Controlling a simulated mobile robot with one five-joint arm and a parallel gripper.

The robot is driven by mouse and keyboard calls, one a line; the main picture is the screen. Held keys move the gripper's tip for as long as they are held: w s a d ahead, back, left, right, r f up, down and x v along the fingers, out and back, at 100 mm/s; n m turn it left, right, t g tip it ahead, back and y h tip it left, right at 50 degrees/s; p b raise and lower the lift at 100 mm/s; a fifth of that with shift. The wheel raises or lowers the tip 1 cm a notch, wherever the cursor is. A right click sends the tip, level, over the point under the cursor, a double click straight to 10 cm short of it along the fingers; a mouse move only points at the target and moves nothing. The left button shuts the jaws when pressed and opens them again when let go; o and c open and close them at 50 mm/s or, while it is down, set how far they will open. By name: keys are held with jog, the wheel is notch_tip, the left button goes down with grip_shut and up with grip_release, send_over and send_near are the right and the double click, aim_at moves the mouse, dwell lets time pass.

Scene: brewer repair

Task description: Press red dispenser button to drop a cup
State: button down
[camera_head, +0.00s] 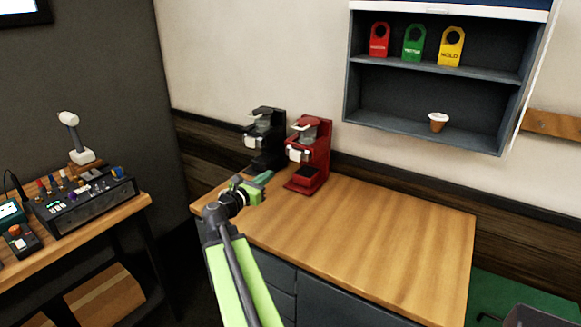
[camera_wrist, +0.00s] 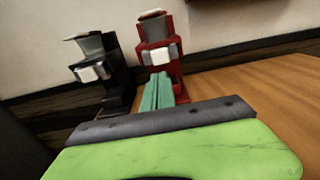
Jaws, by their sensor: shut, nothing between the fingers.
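The red machine (camera_head: 322,150) stands at the back left of the wooden counter, with a white part on its front and a cup-shaped holder on top. It also shows in the wrist view (camera_wrist: 172,70), just beyond my fingertips. My gripper (camera_head: 266,177) is shut and empty above the counter, in front of the machines; its teal fingers also show in the wrist view (camera_wrist: 158,82). I cannot make out a clear red dispenser button on the red machine. A small dark box with a red knob (camera_head: 15,230) sits on the left bench.
A black machine (camera_head: 265,135) stands left of the red one. A wall shelf (camera_head: 430,80) holds red, green and yellow tags and a small cup (camera_head: 438,121). The counter's right part (camera_head: 400,235) is clear. The left bench (camera_head: 110,222) carries electronics.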

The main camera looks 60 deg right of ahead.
aim_at(294, 156)
jog(key=shift+r, duration=0.1)
jog(key=d, duration=1.4)
